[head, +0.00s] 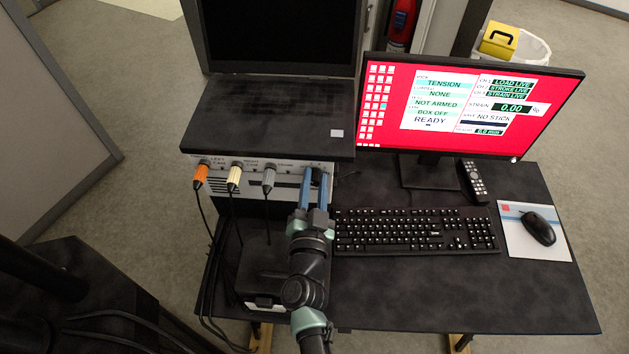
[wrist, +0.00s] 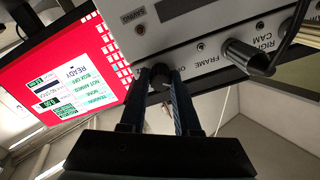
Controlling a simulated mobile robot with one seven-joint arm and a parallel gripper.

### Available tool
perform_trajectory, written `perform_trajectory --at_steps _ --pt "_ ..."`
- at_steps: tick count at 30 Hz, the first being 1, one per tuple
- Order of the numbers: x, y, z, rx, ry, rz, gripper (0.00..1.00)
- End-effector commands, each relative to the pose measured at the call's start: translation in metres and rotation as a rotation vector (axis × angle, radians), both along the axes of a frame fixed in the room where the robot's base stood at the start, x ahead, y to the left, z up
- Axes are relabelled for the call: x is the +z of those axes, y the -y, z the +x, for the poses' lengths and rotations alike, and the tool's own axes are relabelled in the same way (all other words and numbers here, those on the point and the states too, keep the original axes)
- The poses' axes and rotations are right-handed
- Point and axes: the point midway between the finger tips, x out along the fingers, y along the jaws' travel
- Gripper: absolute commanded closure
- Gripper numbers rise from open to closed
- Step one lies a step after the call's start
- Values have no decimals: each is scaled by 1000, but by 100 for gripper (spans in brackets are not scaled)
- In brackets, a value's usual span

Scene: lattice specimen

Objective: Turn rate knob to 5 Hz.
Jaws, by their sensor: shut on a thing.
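The dark knob (wrist: 160,76) is on the front of a light grey box (wrist: 200,18), low at one end of the panel in the wrist view. My gripper (wrist: 161,75) is shut on this knob, with one blue finger on each side. In the head view my gripper (head: 316,178) reaches the right end of the box front (head: 290,166), and its fingers mostly hide the knob. The knob's setting and scale cannot be read. Labels with "FRAME", "OFF" and "RIGHT CAM" show upside down on the panel in the wrist view.
Orange (head: 200,174), cream (head: 234,177) and grey (head: 268,179) cable plugs stick out left of my gripper. A laptop (head: 270,120) rests on the box. The monitor (head: 470,105) reads "BOX OFF" and "READY". A keyboard (head: 415,230) and mouse (head: 540,229) lie to the right.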

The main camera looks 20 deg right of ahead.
Motion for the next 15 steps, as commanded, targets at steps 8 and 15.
perform_trajectory --at_steps 8,15 --pt "-1 1 0 -1 119 236 100" --pt "-2 1 -1 -1 221 440 100"
